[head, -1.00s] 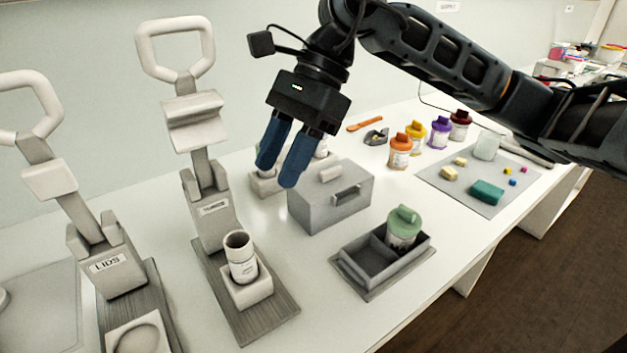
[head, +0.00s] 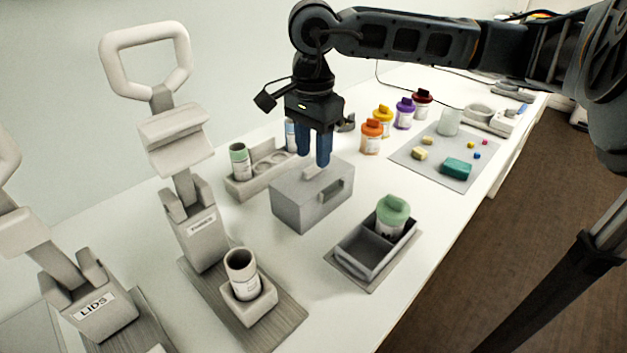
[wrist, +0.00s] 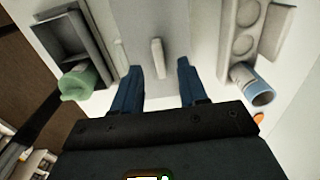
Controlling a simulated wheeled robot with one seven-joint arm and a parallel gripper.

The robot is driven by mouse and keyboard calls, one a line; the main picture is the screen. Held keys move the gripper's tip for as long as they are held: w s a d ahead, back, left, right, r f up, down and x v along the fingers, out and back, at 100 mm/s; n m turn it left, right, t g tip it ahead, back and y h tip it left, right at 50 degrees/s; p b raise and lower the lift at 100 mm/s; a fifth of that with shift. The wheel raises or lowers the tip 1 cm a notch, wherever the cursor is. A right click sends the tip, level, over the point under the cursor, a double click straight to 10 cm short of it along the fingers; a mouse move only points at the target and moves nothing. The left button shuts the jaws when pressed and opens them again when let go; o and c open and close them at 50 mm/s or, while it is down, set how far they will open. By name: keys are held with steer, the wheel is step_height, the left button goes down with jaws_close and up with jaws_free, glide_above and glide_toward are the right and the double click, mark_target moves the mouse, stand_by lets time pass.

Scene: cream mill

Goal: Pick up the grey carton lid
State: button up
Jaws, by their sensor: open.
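The grey carton (head: 300,212) stands on the white bench with its grey lid (head: 290,181) on top. A small pale bar handle stands on the lid, and a second handle is on the carton's front side. My gripper (head: 313,160) is open and empty, pointing down over the lid. In the wrist view the lid's bar handle (wrist: 157,57) lies in line with the gap between my open fingers (wrist: 160,67), a little beyond the tips. I cannot tell the exact height between fingertips and handle.
A grey tray (head: 350,262) with a green-lidded jar (head: 391,214) stands at the carton's right. A rack (head: 238,191) with tubes is behind it. Two lever presses (head: 200,240) stand left. Colored jars (head: 371,137) and a grey mat (head: 430,175) lie farther right.

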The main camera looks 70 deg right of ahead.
steer(key=shift+f, duration=1)
jaws_close()
